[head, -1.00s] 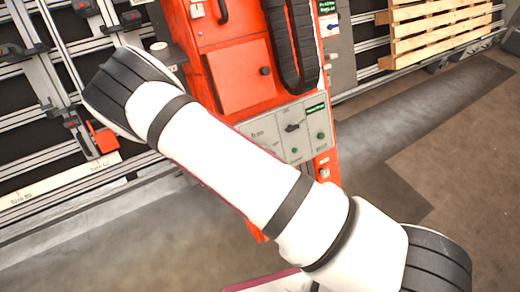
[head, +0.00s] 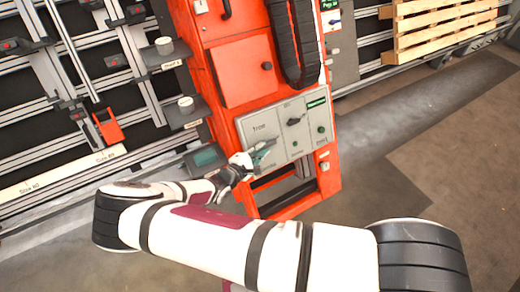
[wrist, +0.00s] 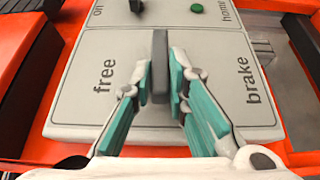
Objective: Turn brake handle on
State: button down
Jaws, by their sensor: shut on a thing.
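The brake handle (wrist: 160,65) is a dark grey upright bar on a light grey control panel (head: 285,128). In the wrist view it points straight up, between the printed word "free" on the left and "brake" on the right. My gripper (wrist: 160,82) has its two teal-padded fingers on either side of the handle and is shut on it. In the head view my gripper (head: 262,155) is at the lower left part of the panel and mostly covers the handle there.
The panel sits on an orange machine cabinet (head: 240,75). A black knob (head: 295,121) and green buttons are close by on the panel. Shelves with small round things (head: 186,103) stand left of the cabinet. A wooden pallet (head: 440,28) is at the upper right. Floor to the right is clear.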

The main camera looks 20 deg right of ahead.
jog(key=shift+d, duration=0.1)
dwell(0.3)
jog(key=c, duration=1.6)
grip_release()
jog(key=shift+o, duration=0.2)
jog(key=v, duration=1.2)
